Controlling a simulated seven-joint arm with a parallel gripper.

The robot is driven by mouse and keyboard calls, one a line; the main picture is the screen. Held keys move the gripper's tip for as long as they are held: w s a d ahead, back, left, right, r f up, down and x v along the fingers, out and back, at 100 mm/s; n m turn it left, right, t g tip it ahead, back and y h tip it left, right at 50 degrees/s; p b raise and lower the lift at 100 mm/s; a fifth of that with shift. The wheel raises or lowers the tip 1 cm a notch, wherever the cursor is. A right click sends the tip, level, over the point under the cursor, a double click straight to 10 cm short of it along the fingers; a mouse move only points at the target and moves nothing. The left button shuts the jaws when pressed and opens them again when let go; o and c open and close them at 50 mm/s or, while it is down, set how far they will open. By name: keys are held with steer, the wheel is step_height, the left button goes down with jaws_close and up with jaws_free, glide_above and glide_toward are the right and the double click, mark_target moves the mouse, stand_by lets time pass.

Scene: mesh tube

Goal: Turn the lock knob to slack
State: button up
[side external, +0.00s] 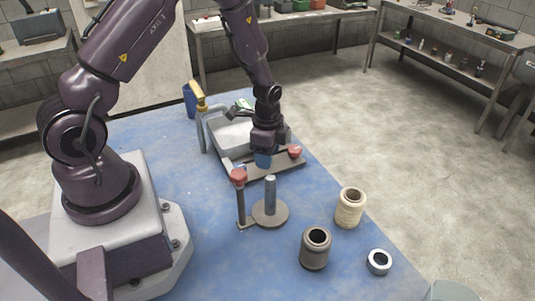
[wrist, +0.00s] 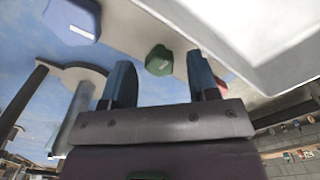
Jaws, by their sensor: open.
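A blue knob (wrist: 72,20) with a white mark lies to the left. A red knob (wrist: 217,84) is partly hidden behind the right finger. In the side view a red knob (side external: 295,151) is at the bar's right end. No label shows which is the lock knob.
A grey basin (side external: 228,135) is behind. A cream spool (side external: 349,207), dark jar (side external: 315,248) and metal ring (side external: 379,262) stand front right.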

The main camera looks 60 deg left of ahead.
steer(key=shift+f, duration=0.25)
steer(key=c, duration=0.9)
